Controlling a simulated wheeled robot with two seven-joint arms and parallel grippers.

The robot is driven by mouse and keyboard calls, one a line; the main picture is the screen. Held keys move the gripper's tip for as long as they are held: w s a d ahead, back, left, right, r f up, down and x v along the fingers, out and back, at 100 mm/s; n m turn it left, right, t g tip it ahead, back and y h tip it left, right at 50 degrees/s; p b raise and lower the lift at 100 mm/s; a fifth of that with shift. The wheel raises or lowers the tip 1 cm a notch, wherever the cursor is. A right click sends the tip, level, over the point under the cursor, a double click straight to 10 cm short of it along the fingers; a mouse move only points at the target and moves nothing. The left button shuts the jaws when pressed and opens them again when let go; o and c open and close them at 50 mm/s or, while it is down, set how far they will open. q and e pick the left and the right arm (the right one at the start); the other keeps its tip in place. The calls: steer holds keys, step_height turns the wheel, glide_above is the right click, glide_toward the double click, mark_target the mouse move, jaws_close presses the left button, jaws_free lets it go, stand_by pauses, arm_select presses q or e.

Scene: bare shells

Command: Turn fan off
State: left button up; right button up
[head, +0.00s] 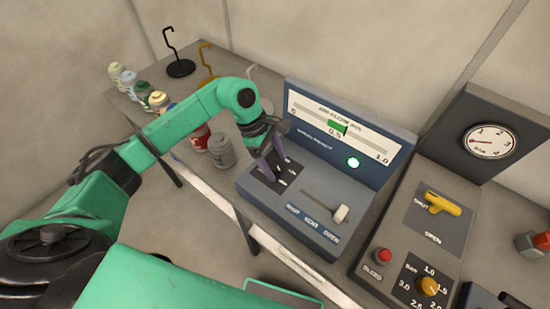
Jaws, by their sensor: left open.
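The blue-grey control box (310,222) stands on the bench in the middle of the head view. Its upright back panel carries an airflow scale (345,131) from 0 to 1.0, with a green marker near 0.5. A round green lamp (354,162) glows below the scale. A dark plate with small switches (283,183) is at the box's left, and a lever with a pale knob (340,214) is at its right. My left gripper (271,163) is open, with its purple fingers pointing down over the switch plate. The fingers partly hide the switches; I cannot tell whether they touch.
A second console to the right has a yellow handle (442,204), a red button (383,255), an orange knob (428,286) and a round gauge (488,141). Several bottles, a grey can (221,150) and hook stands (180,68) stand left and behind my arm.

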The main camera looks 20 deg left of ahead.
arm_select(q)
jaws_close()
